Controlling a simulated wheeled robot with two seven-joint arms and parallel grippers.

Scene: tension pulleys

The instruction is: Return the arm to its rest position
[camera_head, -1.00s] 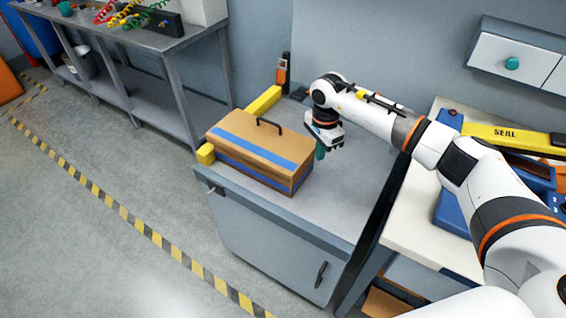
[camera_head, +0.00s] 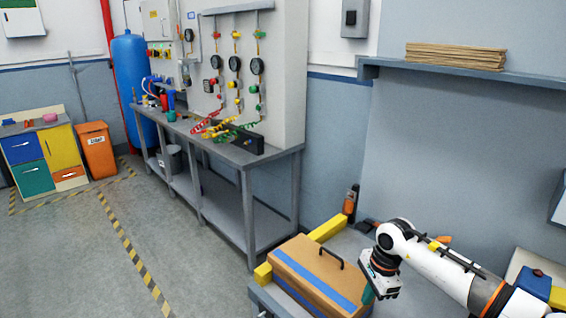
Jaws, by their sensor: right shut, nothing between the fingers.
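My right arm comes in from the lower right. My right gripper (camera_head: 369,293) points down just right of the wooden box, over the grey cabinet top, and is shut and empty. The wooden box (camera_head: 322,268) has a black handle on top and blue bands. My left gripper is out of view.
Yellow blocks (camera_head: 328,228) lie along the box's back and left sides. An orange and black tool (camera_head: 350,201) stands behind. A grey workbench (camera_head: 222,150) with coiled hoses stands left of the cabinet. A shelf (camera_head: 450,70) is on the wall. Open floor lies at left.

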